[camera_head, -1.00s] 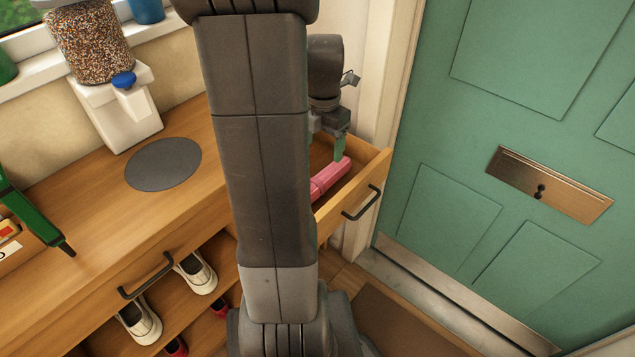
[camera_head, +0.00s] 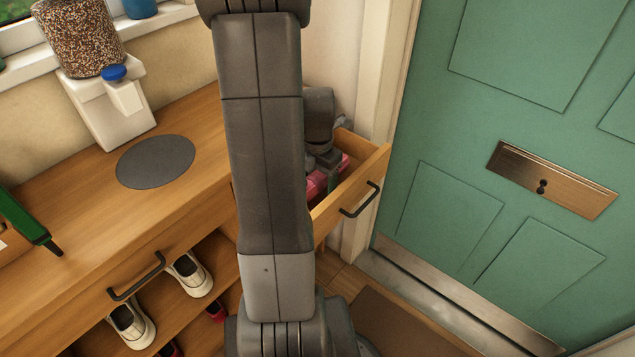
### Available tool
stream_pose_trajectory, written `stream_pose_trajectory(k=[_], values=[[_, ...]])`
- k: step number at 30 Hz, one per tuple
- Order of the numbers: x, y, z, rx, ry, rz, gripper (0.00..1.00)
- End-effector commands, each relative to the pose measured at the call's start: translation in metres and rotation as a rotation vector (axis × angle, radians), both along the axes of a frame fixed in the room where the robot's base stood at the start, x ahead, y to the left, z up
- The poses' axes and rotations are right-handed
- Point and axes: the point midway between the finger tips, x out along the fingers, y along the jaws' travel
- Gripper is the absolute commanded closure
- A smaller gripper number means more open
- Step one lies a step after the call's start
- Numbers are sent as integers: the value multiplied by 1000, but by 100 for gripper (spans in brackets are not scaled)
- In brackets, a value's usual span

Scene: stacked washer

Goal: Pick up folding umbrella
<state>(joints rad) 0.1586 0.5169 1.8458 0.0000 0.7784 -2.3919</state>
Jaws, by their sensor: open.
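The folding umbrella (camera_head: 314,188) is pink and lies inside the pulled-out wooden drawer (camera_head: 352,190) at the right end of the cabinet. My arm hides its left part and my gripper covers part of its right. My gripper (camera_head: 331,180) is open and reaches down into the drawer at the umbrella. One finger shows against the pink; the other is hidden. I cannot tell whether the fingers touch the umbrella or straddle it.
The drawer's front wall and side rim stand close around my gripper. A green door (camera_head: 500,150) is just to the right. The wooden cabinet top (camera_head: 90,235) holds a white dispenser (camera_head: 105,110) and a grey round mat (camera_head: 156,161). White shoes (camera_head: 188,275) sit on the shelf below.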

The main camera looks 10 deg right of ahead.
Motion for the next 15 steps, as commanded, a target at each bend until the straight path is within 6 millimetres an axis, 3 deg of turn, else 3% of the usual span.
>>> stream_pose_trajectory(k=[4,13,15], values=[[0,0,1,0,0,0,29],[0,0,1,0,0,0,86],[0,0,1,0,0,0,86]])
